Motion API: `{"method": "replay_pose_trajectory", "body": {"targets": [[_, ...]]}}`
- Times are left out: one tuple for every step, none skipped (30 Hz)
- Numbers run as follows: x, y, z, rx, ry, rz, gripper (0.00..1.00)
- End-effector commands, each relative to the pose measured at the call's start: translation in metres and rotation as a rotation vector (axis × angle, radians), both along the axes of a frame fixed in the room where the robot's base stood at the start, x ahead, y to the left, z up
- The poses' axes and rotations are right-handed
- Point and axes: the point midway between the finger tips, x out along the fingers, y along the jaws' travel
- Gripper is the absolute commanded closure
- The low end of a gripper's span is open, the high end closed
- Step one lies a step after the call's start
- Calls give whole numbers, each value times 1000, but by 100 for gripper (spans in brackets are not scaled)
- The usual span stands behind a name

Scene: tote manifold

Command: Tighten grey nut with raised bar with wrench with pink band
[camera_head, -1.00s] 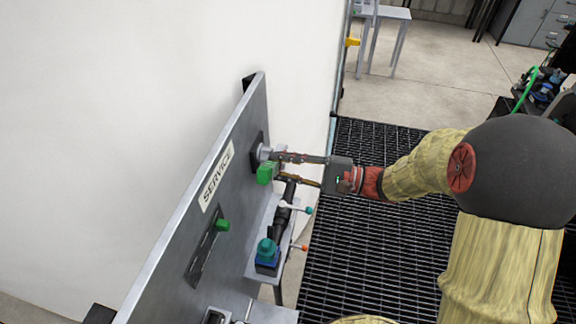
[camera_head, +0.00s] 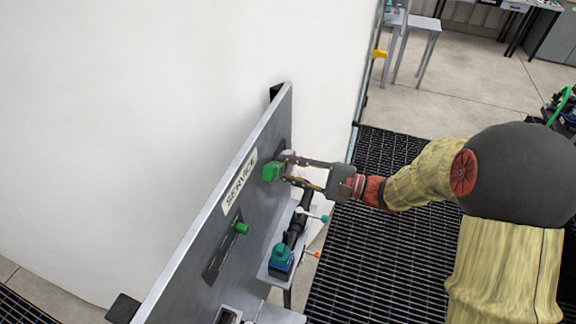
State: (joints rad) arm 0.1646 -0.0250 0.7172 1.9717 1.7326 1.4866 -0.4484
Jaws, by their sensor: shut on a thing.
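My gripper (camera_head: 283,171) reaches the far end of the grey upright panel (camera_head: 212,233) from the right. Its two fingers straddle a green block (camera_head: 271,172) on the panel's face, and it is shut on this block as far as I can see. The fingers hide part of the block and the panel behind it. I cannot make out a grey nut with a raised bar or a wrench with a pink band at this size.
A second green knob (camera_head: 242,228) sits on a dark slotted plate nearer to me. A teal-and-blue fitting (camera_head: 281,257) with a black pipe stands on a small shelf below. Two thin levers with a light blue tip (camera_head: 324,218) and orange tip (camera_head: 317,255) stick out there.

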Motion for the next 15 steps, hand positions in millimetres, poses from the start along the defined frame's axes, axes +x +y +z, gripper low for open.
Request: {"method": "replay_pose_trajectory", "body": {"targets": [[1, 0, 4, 5, 12, -1, 100], [1, -1, 4, 8, 19, -1, 100], [2, -1, 5, 12, 30, -1, 100], [2, -1, 5, 14, 38, -1, 100], [3, -1, 6, 16, 45, -1, 100], [3, -1, 6, 20, 54, -1, 100], [4, -1, 7, 23, 63, -1, 100], [4, -2, 8, 26, 70, -1, 100], [5, -2, 8, 29, 81, -1, 100], [5, -2, 9, 32, 88, -1, 100], [6, -2, 9, 35, 97, -2, 100], [7, -3, 10, 39, 108, -2, 100], [7, -3, 10, 42, 117, -2, 100], [8, -3, 11, 45, 124, -2, 100], [8, -3, 11, 48, 135, -2, 100]]}}
